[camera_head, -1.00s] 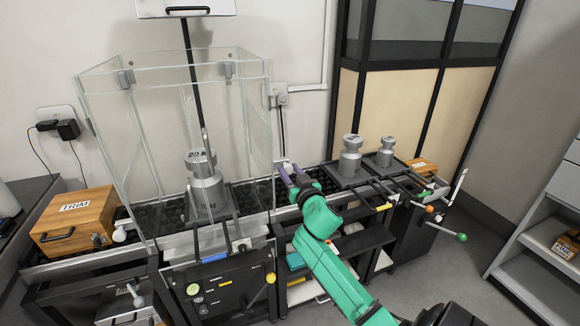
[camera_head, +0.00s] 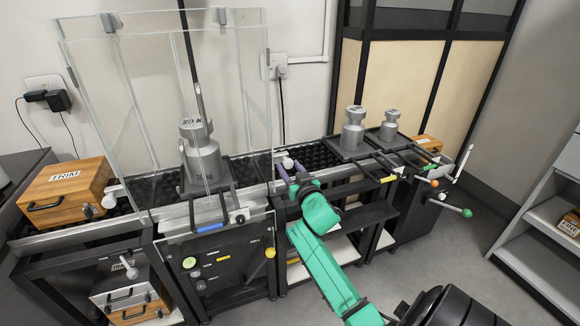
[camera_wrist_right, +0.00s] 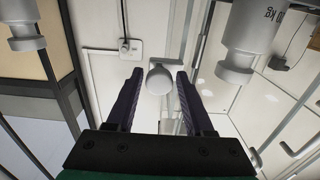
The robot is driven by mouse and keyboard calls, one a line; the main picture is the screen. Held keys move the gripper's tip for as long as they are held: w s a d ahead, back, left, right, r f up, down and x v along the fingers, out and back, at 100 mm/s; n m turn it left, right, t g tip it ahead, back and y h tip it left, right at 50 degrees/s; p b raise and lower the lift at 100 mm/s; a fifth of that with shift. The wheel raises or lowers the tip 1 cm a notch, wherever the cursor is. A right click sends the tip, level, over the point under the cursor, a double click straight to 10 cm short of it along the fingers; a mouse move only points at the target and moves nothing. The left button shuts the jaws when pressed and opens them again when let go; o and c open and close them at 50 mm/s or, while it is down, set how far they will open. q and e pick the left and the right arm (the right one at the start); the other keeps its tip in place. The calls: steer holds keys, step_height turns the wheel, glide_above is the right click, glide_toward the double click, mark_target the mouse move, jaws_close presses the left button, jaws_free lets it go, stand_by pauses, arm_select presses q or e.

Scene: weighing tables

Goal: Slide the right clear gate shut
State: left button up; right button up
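The clear enclosure (camera_head: 150,90) stands over a roller track. Its right clear gate (camera_head: 255,95) is the upright pane on the right side; how far it stands open I cannot tell. A round white knob (camera_head: 288,163) shows just right of that pane. My right gripper (camera_head: 284,170) is at this knob. My left gripper is not in view.
A large grey weight (camera_head: 200,150) stands inside the enclosure. Two smaller grey weights (camera_head: 353,130) (camera_head: 388,125) stand on the right of the track. A wooden TRIM box (camera_head: 66,188) sits at left, near another white knob (camera_head: 108,201). Levers and handles (camera_head: 463,212) stick out at the right end.

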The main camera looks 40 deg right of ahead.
steer(key=shift+o, duration=0.4)
steer(key=shift+r, duration=0.1)
steer(key=v, duration=1.4)
steer(key=shift+s, duration=0.3)
steer(key=shift+a, duration=0.1)
steer(key=s+a+f+n+g+y+p, duration=0.1)
steer(key=a+f+g+y+p, duration=0.2)
steer(key=f, duration=1.2)
steer(key=s+a+f+n+g+y+p, duration=0.15)
steer(key=a+f+g, duration=0.3)
steer(key=f, duration=0.95)
steer(key=s+a+f+n+g+y+p, duration=0.1)
steer(key=s+a+f+n+g+p, duration=0.3)
steer(key=s+f, duration=0.75)
steer(key=s+f+g, duration=0.2)
steer(key=s+f, duration=0.1)
steer(key=s, duration=0.5)
steer(key=s+a+f+g, duration=0.1)
steer(key=s+f, duration=0.3)
steer(key=s, duration=0.5)
steer(key=shift+g, duration=0.65)
